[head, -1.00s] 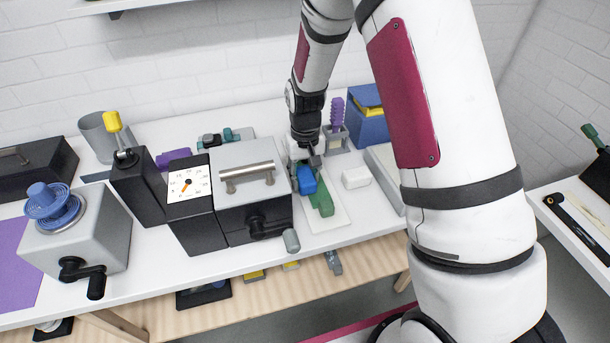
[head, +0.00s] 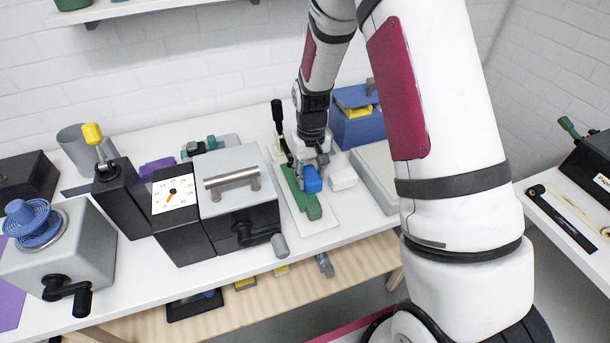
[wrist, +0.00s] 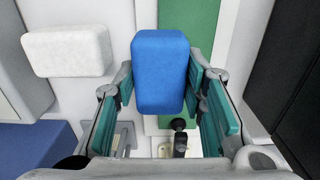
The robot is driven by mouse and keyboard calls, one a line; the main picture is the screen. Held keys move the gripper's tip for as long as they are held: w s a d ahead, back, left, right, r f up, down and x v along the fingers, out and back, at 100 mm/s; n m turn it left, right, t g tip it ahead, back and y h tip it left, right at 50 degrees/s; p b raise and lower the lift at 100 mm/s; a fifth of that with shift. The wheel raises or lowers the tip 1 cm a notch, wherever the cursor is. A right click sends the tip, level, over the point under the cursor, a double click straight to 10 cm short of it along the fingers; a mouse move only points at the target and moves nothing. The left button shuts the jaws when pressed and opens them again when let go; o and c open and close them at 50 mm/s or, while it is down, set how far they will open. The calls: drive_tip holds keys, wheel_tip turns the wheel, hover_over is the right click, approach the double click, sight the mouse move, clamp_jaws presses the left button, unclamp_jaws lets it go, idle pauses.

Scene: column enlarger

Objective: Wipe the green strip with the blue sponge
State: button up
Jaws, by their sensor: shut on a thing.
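The green strip (head: 313,210) lies on a white board (head: 322,224) on the bench, and its middle is partly hidden by the blue sponge (head: 312,181). My gripper (head: 313,170) is shut on the sponge, low over the right side of the strip. In the wrist view the sponge (wrist: 160,62) sits between the teal finger pads of my gripper (wrist: 165,105). The green strip (wrist: 203,35) passes beside and behind it there. Whether the sponge touches the strip or board cannot be told.
A white block (head: 343,179) stands just right of the sponge. A grey-topped box with a crank (head: 240,190) stands close on the left. A black-handled lever (head: 279,125) stands behind the strip. A blue box (head: 357,125) is at the back right.

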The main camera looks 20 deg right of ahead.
drive_tip(key=shift+s, duration=0.15)
drive_tip(key=shift+s+p, duration=1.25)
drive_tip(key=shift+s, duration=0.75)
drive_tip(key=shift+w+a, duration=0.1)
drive_tip(key=shift+a, duration=2.5)
drive_tip(key=shift+r, duration=0.1)
wheel_tip(320, 180, up, 7)
drive_tip(key=p, duration=0.1)
drive_tip(key=shift+p, duration=0.35)
